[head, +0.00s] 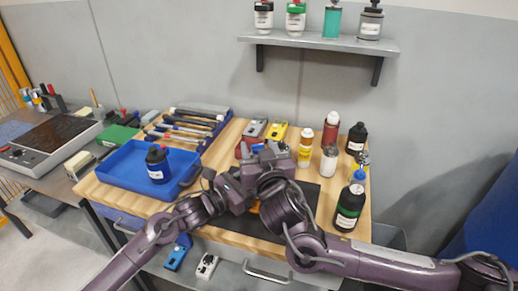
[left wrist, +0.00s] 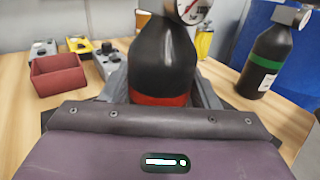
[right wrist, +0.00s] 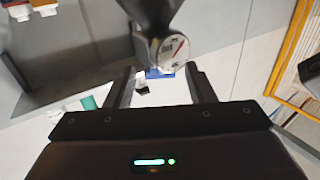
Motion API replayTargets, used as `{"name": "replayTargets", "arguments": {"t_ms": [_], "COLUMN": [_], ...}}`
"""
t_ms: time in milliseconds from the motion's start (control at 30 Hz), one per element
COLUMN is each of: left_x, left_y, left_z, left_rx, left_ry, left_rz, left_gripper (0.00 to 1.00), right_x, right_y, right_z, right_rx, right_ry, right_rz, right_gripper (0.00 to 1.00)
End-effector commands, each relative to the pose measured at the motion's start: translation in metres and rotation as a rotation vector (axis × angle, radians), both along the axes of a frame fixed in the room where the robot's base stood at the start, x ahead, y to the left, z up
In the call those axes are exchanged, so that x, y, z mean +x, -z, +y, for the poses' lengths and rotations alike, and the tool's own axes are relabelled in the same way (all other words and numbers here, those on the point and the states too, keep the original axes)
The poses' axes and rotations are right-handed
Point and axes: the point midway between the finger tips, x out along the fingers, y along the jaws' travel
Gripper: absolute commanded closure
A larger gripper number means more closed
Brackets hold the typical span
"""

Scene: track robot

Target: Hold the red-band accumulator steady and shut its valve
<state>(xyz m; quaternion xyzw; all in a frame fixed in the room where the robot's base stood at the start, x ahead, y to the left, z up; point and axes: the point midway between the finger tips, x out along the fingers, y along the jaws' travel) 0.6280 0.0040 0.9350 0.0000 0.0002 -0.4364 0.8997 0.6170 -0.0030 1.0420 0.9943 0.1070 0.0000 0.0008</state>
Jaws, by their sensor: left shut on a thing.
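The red-band accumulator (left wrist: 162,60) is a black bottle with a red band low on its body and a round gauge (left wrist: 193,8) on top. In the left wrist view it stands upright between the fingers of my left gripper (left wrist: 160,92), which is shut on it. In the right wrist view the gauge (right wrist: 172,50) shows just ahead of my right gripper (right wrist: 161,88). Its fingers are apart, with a small blue piece (right wrist: 160,73), perhaps the valve, between them. In the head view my arms hide the accumulator; my right gripper (head: 264,158) is above the mat.
A green-band bottle (head: 349,206) and several other bottles stand at the bench's right. A red bin (left wrist: 57,75) and meters are behind the accumulator. A blue tray (head: 118,172) holding a bottle (head: 157,165) is at left. A shelf (head: 320,42) hangs on the wall.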

Motion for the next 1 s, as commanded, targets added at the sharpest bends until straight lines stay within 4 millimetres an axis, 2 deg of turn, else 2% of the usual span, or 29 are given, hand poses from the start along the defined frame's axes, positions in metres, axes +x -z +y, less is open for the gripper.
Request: {"name": "replayTargets", "arguments": {"t_ms": [33,300,667,1000], "left_x": [0.0001,0.0001,0.0000,-0.0009], "left_y": [-0.0003,-0.0003,-0.0003,-0.0001], "left_z": [0.0001,0.0001,-0.0001,-0.0013], "left_rx": [-0.001,-0.001,0.000,0.001], "left_ry": [0.000,0.000,0.000,0.003], "left_rz": [-0.001,-0.001,-0.001,-0.001], "left_gripper": [0.81,0.81,0.81,0.81], "right_x": [-0.0002,-0.0003,-0.0009,0.0012], "right_y": [0.0001,0.0001,0.0006,-0.0005], "right_z": [0.0001,0.0000,0.0028,-0.0036], "right_rx": [0.000,0.000,0.004,0.001], "right_ry": [0.000,0.000,-0.041,-0.189], "right_rz": [0.000,0.000,0.006,-0.004], "right_gripper": [0.58,0.93,0.94,0.94]}}
